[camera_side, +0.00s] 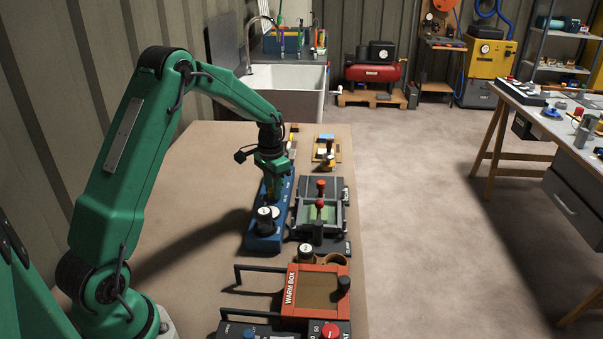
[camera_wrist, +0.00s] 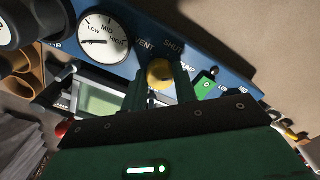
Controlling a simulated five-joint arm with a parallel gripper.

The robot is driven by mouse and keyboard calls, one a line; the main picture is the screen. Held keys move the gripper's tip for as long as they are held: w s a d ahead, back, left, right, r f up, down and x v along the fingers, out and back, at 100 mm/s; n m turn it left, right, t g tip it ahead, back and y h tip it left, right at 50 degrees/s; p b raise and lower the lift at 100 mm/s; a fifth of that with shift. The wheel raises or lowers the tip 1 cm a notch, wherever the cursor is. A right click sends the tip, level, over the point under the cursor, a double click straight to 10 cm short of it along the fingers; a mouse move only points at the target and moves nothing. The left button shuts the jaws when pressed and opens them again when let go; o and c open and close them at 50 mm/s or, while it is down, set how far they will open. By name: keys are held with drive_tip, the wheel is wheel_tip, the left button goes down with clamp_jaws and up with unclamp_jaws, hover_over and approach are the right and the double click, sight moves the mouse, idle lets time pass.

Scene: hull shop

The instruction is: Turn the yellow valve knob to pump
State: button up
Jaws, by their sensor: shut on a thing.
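The yellow valve knob (camera_wrist: 159,73) sits on a blue panel (camera_wrist: 140,22), which also shows in the side view (camera_side: 262,243). In the wrist view the words VENT and SHUT are on the panel by the knob, and a partly covered label lies to its right. My gripper (camera_wrist: 160,80) is shut on the knob, with a finger on each side of it. In the side view my gripper (camera_side: 272,190) points down at the panel and mostly hides the knob. I cannot tell which label the knob points to.
A white dial gauge (camera_wrist: 103,36) marked LOW, MID, HIGH is beside the knob, with a green tag (camera_wrist: 207,85) on the other side. A clamp device with a red ball handle (camera_side: 320,203) stands close right of the panel. An orange WARM BOX (camera_side: 316,291) is nearer. The table's left side is clear.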

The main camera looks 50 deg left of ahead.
drive_tip(key=shift+m, duration=0.6)
drive_tip(key=shift+w, duration=0.1)
drive_tip(key=o, duration=1)
drive_tip(key=shift+c, duration=0.2)
drive_tip(key=shift+r, duration=3.9)
drive_tip(key=shift+r, duration=0.1)
